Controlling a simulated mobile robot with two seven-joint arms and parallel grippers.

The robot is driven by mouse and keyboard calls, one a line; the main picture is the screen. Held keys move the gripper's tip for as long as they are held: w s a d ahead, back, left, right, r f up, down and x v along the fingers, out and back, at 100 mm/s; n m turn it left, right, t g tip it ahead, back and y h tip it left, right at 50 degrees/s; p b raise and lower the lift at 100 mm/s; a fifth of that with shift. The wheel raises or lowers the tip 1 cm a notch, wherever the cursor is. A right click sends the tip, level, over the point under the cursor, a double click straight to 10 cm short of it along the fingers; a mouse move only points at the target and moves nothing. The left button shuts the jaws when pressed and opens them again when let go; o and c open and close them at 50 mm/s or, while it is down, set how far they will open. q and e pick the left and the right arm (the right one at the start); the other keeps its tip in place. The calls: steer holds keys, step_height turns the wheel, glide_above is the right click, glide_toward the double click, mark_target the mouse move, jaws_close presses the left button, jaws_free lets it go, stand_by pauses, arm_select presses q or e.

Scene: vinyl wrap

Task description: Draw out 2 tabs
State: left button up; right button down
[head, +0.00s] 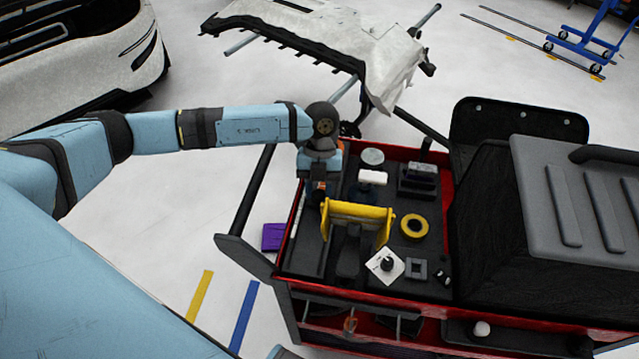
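A yellow bracket-like piece (357,212) stands on the dark top of a red-rimmed tool cart (385,288). It may be a dispenser; I cannot make out separate tabs. A dark block (349,262) sits in front of it. A yellow ring like a tape roll (413,226) lies to its right. My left gripper (317,196) points down over the left part of the cart top, just left of the yellow piece. Its fingertips are small and partly hidden, so I cannot tell if they are open or touching anything. My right gripper is out of view.
The cart top also holds a white square with a black knob (384,264), a white-topped bottle (372,178) and dark blocks (417,181). A large dark case (575,200) stands at the right. A bumper on a stand (335,40) is behind. Open floor lies left.

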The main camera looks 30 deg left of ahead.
arm_select(q)
steer(key=o, duration=0.4)
steer(key=shift+o, duration=0.2)
steer(key=shift+w+r, duration=0.1)
steer(key=v, duration=1.3)
steer(key=shift+r+b, duration=0.35)
